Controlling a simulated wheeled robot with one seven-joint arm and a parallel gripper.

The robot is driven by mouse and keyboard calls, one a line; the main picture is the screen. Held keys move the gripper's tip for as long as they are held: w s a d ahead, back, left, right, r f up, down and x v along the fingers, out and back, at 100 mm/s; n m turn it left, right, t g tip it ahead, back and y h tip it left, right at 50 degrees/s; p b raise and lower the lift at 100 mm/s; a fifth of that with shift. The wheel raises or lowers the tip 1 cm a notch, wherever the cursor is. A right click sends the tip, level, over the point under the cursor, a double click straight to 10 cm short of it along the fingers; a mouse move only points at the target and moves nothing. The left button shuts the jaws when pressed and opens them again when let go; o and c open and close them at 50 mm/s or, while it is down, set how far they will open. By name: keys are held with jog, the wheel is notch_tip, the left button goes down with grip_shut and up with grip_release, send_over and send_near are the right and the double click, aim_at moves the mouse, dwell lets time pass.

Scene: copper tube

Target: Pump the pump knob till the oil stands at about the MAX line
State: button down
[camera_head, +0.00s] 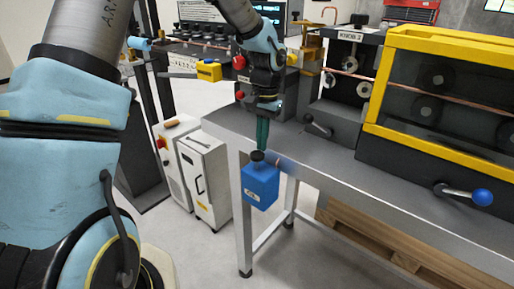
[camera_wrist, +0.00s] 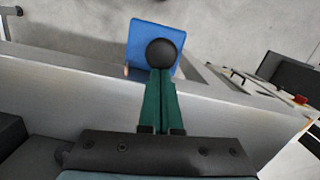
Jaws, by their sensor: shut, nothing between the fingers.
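The oil pump is a blue box (camera_head: 262,187) on the front side of the grey bench, near its left corner, with a small light label on its face. Its black round pump knob (camera_head: 257,156) is on top. My gripper (camera_head: 261,149) points down with its green fingers shut and empty, the tips at the knob. In the wrist view the knob (camera_wrist: 161,56) is right at the tips of my gripper (camera_wrist: 161,71), in front of the blue box (camera_wrist: 138,36). I cannot tell whether they touch. No oil level or MAX line can be made out.
The grey bench top (camera_head: 330,165) runs to the right. On it stand a yellow-framed machine (camera_head: 383,70) and a lever with a blue ball (camera_head: 482,197). A white cabinet (camera_head: 205,180) stands on the floor at the left. Wooden planks (camera_head: 370,240) lie below the bench.

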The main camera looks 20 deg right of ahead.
jog(key=shift+w+d+r, duration=0.25)
jog(key=shift+w+d, duration=0.15)
jog(key=shift+d, duration=0.15)
notch_tip(320, 180, up, 11)
jog(key=b, duration=0.2)
jog(key=shift+w+d+f+b, duration=0.15)
jog(key=shift+w+d+b, duration=0.15)
jog(key=shift+d+b, duration=0.1)
dwell(0.4)
